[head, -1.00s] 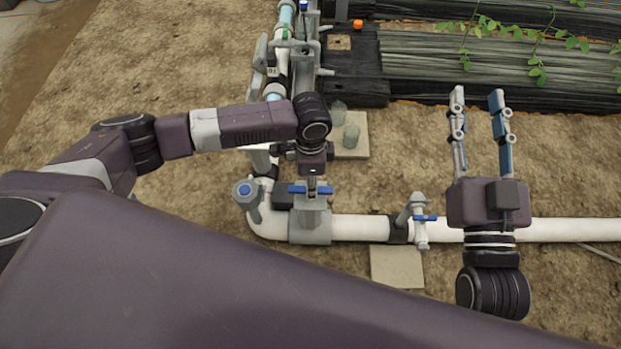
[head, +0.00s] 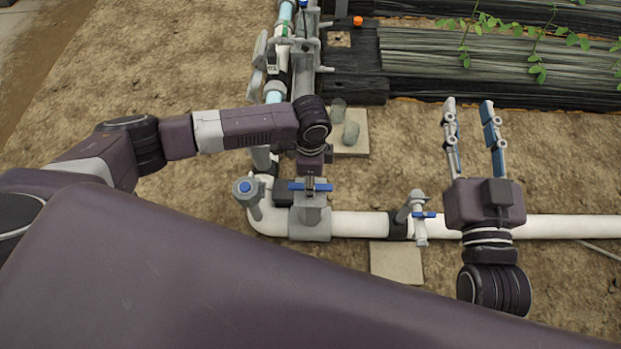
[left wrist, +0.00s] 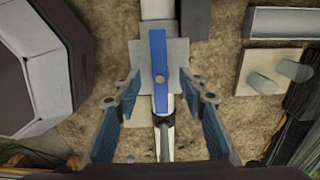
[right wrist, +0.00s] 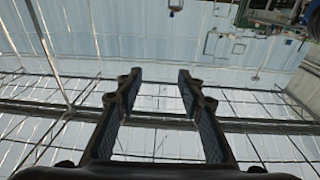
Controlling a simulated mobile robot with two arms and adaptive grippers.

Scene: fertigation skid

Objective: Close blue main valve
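The blue main valve handle (head: 310,186) is a flat blue bar on a grey valve body (head: 311,222) in the white pipe, in the middle of the head view. The bar lies in line with the pipe run to the right. In the left wrist view the bar (left wrist: 158,85) points lengthwise between the fingers of my left gripper (left wrist: 160,76). That gripper is open, with a finger on each side and a gap to the bar. The head view mostly hides its fingers.
A round blue-topped fitting (head: 246,187) stands just left of the valve. A smaller blue-handled valve (head: 424,215) sits to the right on the white pipe (head: 570,228). Upright piping (head: 278,90) rises behind my left wrist. Grey planks (head: 480,65) border the back right.

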